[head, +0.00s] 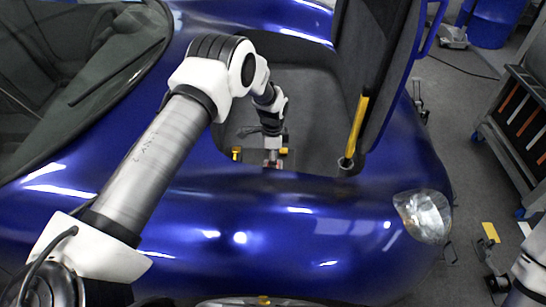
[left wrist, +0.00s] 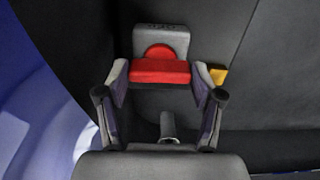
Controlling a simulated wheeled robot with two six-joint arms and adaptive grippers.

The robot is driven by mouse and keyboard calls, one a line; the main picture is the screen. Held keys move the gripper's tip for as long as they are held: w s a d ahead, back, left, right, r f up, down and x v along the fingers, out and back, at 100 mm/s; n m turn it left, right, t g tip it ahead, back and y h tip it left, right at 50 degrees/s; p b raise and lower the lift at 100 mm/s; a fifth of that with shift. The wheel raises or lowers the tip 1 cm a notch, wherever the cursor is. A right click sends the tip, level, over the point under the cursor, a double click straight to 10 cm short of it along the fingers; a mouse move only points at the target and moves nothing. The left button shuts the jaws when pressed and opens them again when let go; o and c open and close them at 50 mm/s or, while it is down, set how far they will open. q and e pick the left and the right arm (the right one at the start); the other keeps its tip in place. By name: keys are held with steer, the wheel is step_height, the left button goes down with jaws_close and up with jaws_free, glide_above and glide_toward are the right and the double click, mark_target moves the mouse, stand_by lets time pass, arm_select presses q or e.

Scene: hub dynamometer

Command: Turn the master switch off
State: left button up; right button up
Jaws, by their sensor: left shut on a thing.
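The master switch (left wrist: 160,72) has a red handle on a grey plate and shows at the top middle of the left wrist view. Small lettering on the plate's upper edge is too small to read. My left gripper (left wrist: 160,82) is shut on the red handle, one fingertip at each side. In the head view, my left gripper (head: 272,163) reaches down into the car's open front compartment, where a little red shows at its tip; the rest of the switch is hidden there. My right gripper is not in view.
The blue car body (head: 300,215) surrounds the dark compartment. The raised lid (head: 372,60) and a yellow strut (head: 356,127) stand right of my left arm. A small yellow block (left wrist: 218,75) sits right of the switch. A tool cart (head: 515,115) stands at the far right.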

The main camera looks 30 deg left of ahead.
arm_select(q)
steer(key=shift+n, duration=0.4)
steer(key=n, duration=0.3)
steer(key=shift+n+p, duration=0.3)
steer(key=shift+p, duration=0.05)
steer(key=n, duration=0.4)
steer(key=shift+n+p, duration=0.3)
steer(key=n, duration=0.4)
steer(key=shift+n, duration=0.3)
steer(key=n+p, duration=0.1)
steer(key=n, duration=0.3)
steer(key=o, duration=0.9)
steer(key=shift+c, duration=0.2)
